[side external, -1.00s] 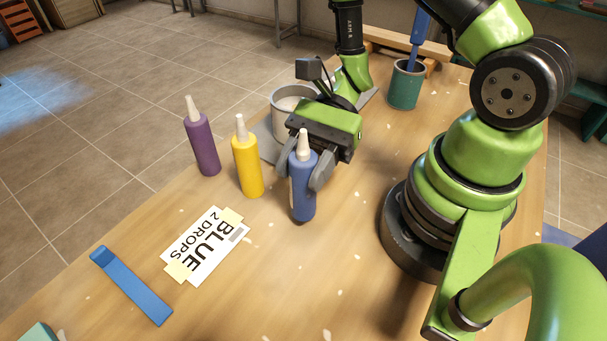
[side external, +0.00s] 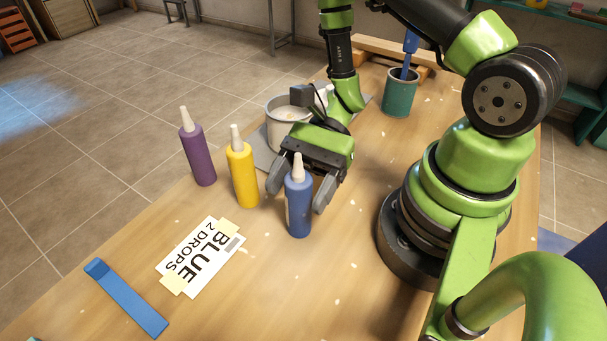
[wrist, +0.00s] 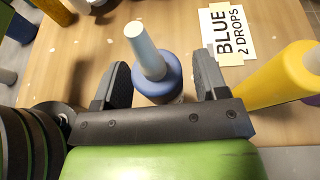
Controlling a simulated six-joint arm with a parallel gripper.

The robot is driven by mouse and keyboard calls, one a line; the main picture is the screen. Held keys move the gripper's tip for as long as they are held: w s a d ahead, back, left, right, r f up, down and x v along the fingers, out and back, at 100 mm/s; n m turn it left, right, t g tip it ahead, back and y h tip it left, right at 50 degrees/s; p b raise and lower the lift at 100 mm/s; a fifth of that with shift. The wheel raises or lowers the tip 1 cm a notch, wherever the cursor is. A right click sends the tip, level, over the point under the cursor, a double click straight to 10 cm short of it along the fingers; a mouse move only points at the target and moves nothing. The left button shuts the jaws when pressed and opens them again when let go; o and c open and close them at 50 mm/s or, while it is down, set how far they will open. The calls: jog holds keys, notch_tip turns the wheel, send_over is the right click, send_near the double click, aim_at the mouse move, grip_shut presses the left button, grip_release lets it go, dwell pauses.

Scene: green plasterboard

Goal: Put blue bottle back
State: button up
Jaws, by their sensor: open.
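The blue bottle (side external: 299,208) stands upright on the wooden table, its pale nozzle pointing up. My gripper (side external: 299,192) is open around it, with one finger on each side. In the wrist view the blue bottle (wrist: 157,82) shows between the two spread fingers (wrist: 160,84), with a visible gap on each side. The yellow bottle (side external: 243,175) and the purple bottle (side external: 198,155) stand upright in a row to its left.
A card reading "BLUE 2 DROPS" (side external: 205,257) lies in front of the bottles. A blue strip (side external: 130,302) lies near the table's left edge. A white-filled pot (side external: 280,128) stands behind my gripper, and a green cup (side external: 398,96) stands farther back.

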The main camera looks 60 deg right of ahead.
jog(key=s+v, duration=0.1)
jog(key=v, duration=1)
jog(key=s+a+r+n+t+h, duration=0.2)
jog(key=r+n+t+h, duration=0.2)
jog(key=r, duration=0.6)
jog(key=s+a+r+n+t+h, duration=0.2)
jog(key=r+n+t+h, duration=0.2)
jog(key=r+n+h, duration=0.4)
jog(key=shift+s+r+n, duration=0.35)
jog(key=shift+r+n, duration=0.25)
jog(key=shift+r, duration=0.4)
